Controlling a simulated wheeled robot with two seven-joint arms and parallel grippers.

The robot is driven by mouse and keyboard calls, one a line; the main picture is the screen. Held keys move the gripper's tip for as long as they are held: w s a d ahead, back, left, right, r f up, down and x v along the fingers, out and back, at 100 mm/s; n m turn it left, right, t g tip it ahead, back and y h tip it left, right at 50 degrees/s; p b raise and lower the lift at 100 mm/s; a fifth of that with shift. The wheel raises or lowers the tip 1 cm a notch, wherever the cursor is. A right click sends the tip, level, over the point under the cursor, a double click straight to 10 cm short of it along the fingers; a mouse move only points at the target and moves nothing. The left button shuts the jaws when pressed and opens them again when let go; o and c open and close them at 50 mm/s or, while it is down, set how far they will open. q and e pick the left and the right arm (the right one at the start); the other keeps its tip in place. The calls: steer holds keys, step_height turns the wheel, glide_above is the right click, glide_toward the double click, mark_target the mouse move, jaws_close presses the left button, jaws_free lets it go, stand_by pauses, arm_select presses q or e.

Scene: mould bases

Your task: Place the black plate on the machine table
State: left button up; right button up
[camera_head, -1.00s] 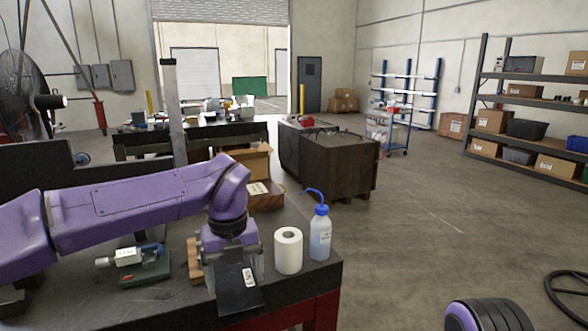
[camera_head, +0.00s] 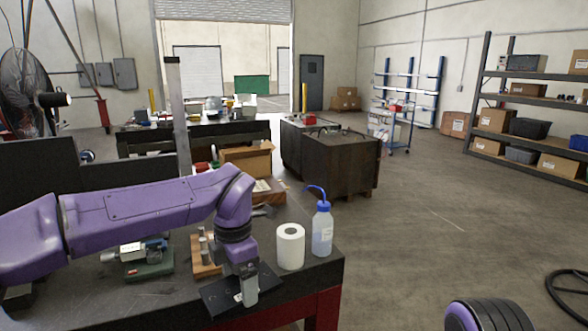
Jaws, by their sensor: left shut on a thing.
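My left gripper (camera_head: 245,284) points down near the front edge of the dark worktable (camera_head: 130,308). It is shut on the black plate (camera_head: 217,296), a thin dark piece with a small white label. The plate looks nearly flat, low at the table's front edge; I cannot tell whether it touches the table. The gripper hides part of the plate. My right gripper is out of view. I cannot tell which surface is the machine table.
A paper roll (camera_head: 290,247) and a wash bottle (camera_head: 322,229) stand just right of the gripper. A wooden block with metal posts (camera_head: 205,258) and a green-based device (camera_head: 148,262) are to its left. A cardboard box (camera_head: 247,158) stands behind.

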mark_target(232, 286)
arm_select(q)
steer(key=f+m, duration=0.1)
steer(key=m, duration=0.2)
steer(key=a+f+m, duration=0.1)
steer(key=m, duration=0.2)
steer(key=f+m, duration=0.2)
steer(key=m, duration=0.1)
steer(key=shift+s+a+m+b, duration=0.1)
steer(key=shift+a+m+b, duration=0.2)
steer(key=shift+m+b, duration=0.1)
steer(key=s+a+f+m+b, duration=0.2)
steer(key=a+f+m, duration=0.1)
steer(key=f+m, duration=0.4)
steer(key=s+a+f+m+b, duration=0.2)
steer(key=s+a+f+m, duration=0.1)
steer(key=f+m, duration=0.5)
steer(key=shift+a, duration=0.8)
steer(key=shift+d, duration=0.1)
